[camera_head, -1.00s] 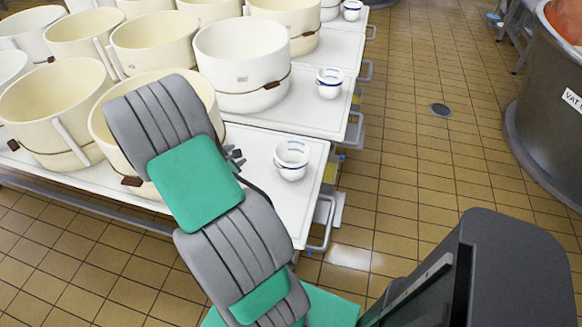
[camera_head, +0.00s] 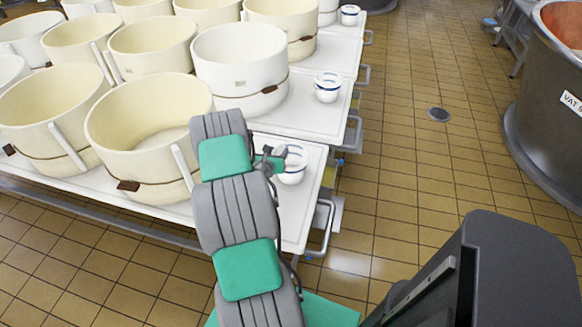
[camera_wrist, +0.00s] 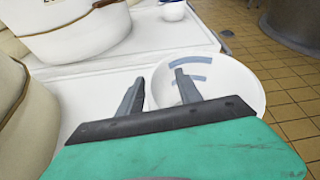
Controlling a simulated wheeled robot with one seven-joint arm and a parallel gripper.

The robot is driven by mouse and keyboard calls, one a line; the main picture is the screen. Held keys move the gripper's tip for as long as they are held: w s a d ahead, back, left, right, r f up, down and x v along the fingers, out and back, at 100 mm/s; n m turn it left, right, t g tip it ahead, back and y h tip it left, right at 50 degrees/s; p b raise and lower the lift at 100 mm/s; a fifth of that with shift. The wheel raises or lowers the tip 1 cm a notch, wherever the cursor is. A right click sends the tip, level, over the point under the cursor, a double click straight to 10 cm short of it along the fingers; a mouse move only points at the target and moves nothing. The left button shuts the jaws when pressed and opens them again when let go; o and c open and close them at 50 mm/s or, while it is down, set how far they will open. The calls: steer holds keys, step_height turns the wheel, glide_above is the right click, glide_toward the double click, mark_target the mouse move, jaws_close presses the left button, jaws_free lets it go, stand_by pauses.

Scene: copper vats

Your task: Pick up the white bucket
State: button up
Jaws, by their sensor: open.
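A small white bucket with blue bands (camera_head: 295,170) stands on the near end of the white table. Part of it is hidden behind my gripper (camera_head: 272,160). In the wrist view the white bucket (camera_wrist: 235,85) is at the right, cut off below by my green wrist cover.
Two similar small white buckets (camera_head: 327,90) stand farther back on white tables. Several large cream tubs (camera_head: 150,115) crowd the tables on the left, one close beside my arm. A dark vat (camera_head: 545,110) stands at the right. The tiled floor between is clear.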

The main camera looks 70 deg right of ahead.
steer(key=shift+d+f, duration=0.1)
steer(key=shift+d, duration=0.1)
steer(key=shift+c, duration=0.3)
jaws_close()
steer(key=shift+a, duration=0.1)
stand_by(0.8)
